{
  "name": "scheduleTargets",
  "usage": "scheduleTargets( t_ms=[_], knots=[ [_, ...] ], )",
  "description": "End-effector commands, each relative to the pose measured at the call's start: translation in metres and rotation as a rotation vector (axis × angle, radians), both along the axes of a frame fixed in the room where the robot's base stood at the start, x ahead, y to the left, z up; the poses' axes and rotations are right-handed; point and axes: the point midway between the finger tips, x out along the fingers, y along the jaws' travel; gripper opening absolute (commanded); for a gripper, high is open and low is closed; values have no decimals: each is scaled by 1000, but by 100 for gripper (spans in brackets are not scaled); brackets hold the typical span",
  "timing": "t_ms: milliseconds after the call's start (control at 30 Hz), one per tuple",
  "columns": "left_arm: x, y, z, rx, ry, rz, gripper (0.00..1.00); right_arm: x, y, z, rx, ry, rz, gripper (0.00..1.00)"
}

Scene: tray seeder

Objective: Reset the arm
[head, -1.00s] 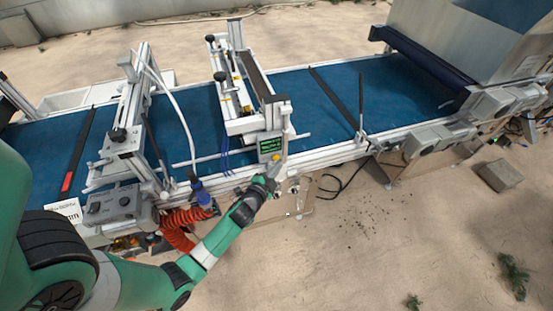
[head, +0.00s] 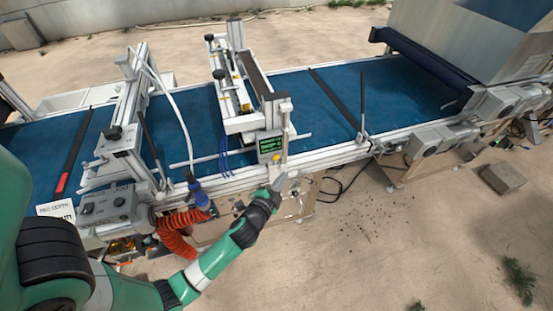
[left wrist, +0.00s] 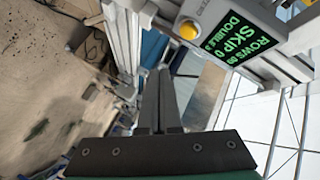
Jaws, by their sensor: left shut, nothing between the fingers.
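My left gripper (head: 280,181) is in front of the seeder's front rail, just below the small display box (head: 270,147). In the left wrist view its two fingers (left wrist: 160,98) lie together, shut with nothing between them. The display box with green text (left wrist: 240,38) is above and to the right of the fingers there. Its yellow button (left wrist: 188,30) is apart from the fingertips. The text reads rows, skip 0 and double, partly cut off. My right gripper is not in view.
The blue conveyor belt (head: 330,110) runs across the seeder, with metal frames over it. An orange hose (head: 175,232) and a grey control box (head: 110,205) are at the left front. Open sandy floor (head: 390,250) lies at the front right. A block (head: 503,178) rests there.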

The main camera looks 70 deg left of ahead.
Motion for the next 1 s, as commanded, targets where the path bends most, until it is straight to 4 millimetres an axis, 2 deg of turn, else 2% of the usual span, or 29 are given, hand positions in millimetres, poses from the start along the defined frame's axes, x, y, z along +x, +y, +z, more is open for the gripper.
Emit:
scheduleTargets(
  t_ms=[533,600,667,767,867,900,967,1000],
  knots=[
    [1,-1,0,1,0,-3,0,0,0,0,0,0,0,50],
    [8,-7,4,4,-10,-21,0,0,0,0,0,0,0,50],
    [24,-12,19,16,-39,-44,0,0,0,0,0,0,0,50],
    [61,-25,67,48,-135,-95,0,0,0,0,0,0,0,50],
    [99,-48,142,67,-292,-159,0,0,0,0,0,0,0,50],
    [111,-59,175,63,-363,-185,0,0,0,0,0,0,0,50],
    [124,-76,225,47,-472,-227,0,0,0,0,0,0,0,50],
    [130,-89,258,30,-548,-257,0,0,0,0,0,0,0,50]
  ],
)
